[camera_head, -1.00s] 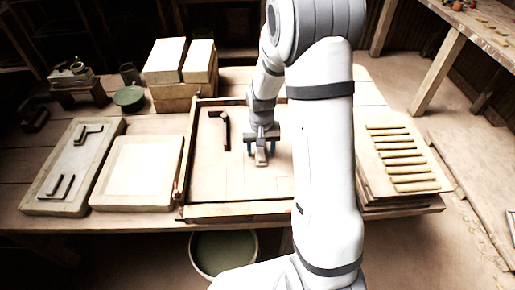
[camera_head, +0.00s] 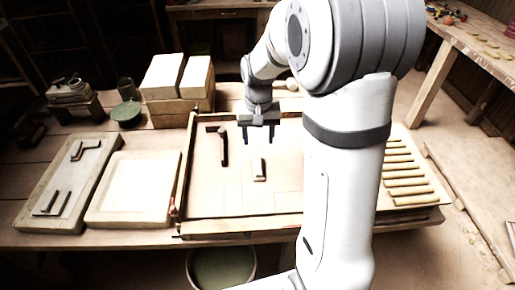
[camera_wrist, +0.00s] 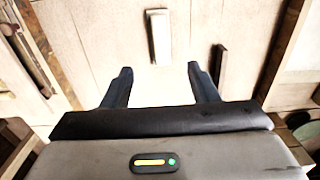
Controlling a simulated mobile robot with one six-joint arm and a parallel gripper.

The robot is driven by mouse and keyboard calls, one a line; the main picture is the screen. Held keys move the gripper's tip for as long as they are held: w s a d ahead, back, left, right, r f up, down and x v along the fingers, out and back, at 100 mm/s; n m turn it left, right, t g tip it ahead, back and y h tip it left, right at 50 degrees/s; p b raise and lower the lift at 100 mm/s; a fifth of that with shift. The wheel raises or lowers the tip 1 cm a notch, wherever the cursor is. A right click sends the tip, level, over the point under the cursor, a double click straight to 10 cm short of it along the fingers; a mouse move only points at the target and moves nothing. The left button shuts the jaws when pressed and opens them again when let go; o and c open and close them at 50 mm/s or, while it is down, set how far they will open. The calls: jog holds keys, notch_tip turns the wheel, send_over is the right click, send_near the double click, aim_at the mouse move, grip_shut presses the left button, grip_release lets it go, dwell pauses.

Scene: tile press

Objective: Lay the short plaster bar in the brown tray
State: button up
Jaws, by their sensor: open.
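The short plaster bar (camera_head: 260,170), pale on top with a dark side, lies flat on the floor of the wood-rimmed brown tray (camera_head: 222,225), near the middle. It also shows in the wrist view (camera_wrist: 159,37), beyond my fingertips. My gripper (camera_head: 257,142) is open and empty. It hangs above the tray, behind the bar in the head view and clear of it. In the wrist view its two dark fingers (camera_wrist: 160,69) are spread with nothing between them. My arm hides the right part of the tray.
A dark L-shaped piece (camera_head: 222,145) lies in the tray left of the bar. Pale slabs (camera_head: 133,190) stand to the left, pale blocks (camera_head: 178,76) at the back left. Several yellowish bars (camera_head: 407,182) lie on the right. The tray floor around the bar is mostly bare.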

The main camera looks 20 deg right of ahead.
jog(key=s+r+n+t, duration=0.1)
jog(key=s+r, duration=0.3)
jog(key=s, duration=0.6)
jog(key=s+a+r+n+t, duration=0.1)
jog(key=s+r, duration=0.3)
jog(key=s, duration=0.5)
jog(key=shift+s+r+t, duration=0.15)
jog(key=shift+s+t, duration=0.25)
jog(key=shift+s, duration=0.1)
